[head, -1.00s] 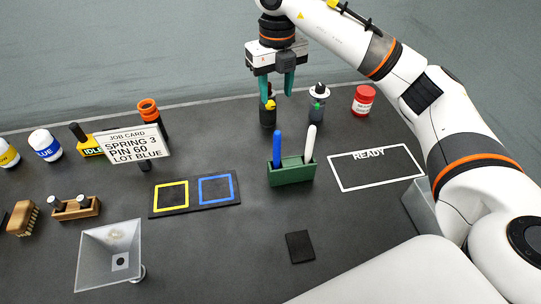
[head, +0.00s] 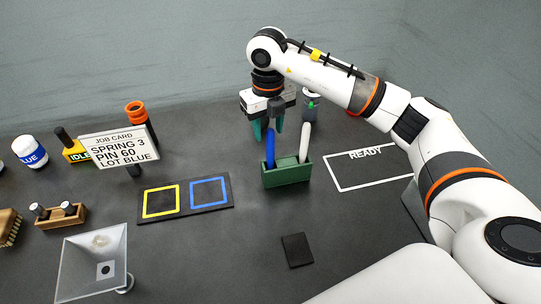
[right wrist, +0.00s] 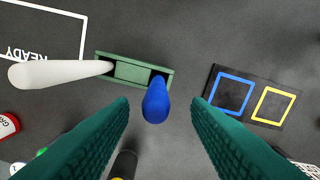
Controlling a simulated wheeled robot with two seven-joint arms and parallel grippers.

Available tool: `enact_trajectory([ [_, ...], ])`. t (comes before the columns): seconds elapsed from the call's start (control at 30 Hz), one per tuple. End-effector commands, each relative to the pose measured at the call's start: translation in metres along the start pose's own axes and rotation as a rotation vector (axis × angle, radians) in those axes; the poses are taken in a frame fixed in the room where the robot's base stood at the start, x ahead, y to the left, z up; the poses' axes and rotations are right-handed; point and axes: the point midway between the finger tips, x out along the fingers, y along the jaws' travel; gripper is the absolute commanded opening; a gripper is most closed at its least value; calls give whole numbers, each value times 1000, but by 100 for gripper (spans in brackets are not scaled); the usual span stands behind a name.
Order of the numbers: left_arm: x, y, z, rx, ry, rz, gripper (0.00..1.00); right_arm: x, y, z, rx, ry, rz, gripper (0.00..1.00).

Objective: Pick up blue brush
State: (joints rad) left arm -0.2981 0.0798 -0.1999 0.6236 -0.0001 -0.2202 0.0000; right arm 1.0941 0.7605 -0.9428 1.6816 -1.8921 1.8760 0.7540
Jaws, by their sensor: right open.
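The blue brush (head: 270,145) stands upright in the left slot of a small green holder (head: 288,176), its blue handle sticking up and its lower end hidden inside. A white-handled brush (head: 305,140) stands in the right slot. My right gripper (head: 267,128) is open and empty, pointing down just behind the top of the blue handle. In the right wrist view, the blue handle (right wrist: 156,100) shows between the two teal fingertips, apart from both. The green holder (right wrist: 133,71) lies just beyond it. My left gripper is not in view.
The white-handled brush leans out leftward in the right wrist view (right wrist: 60,72). Behind the holder stands a dark bottle (head: 311,104). A mat with yellow and blue squares (head: 185,198) lies to the left, the READY outline (head: 375,170) to the right. The table in front is mostly clear.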

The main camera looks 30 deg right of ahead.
Motion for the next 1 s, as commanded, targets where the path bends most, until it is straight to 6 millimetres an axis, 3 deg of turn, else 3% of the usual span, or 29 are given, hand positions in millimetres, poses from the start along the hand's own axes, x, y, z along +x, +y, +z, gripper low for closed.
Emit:
enact_trajectory([
  [0.4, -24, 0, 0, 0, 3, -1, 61, 49, 4, 6, 1, -4, 1, 44],
  [0.7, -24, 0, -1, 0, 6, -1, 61, 55, 3, 5, -1, 0, 0, 44],
  [0.97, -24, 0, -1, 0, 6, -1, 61, 54, 3, 5, 0, 0, 0, 1],
  [1.0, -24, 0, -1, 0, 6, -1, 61, 54, 3, 5, 0, 0, 0, 0],
])
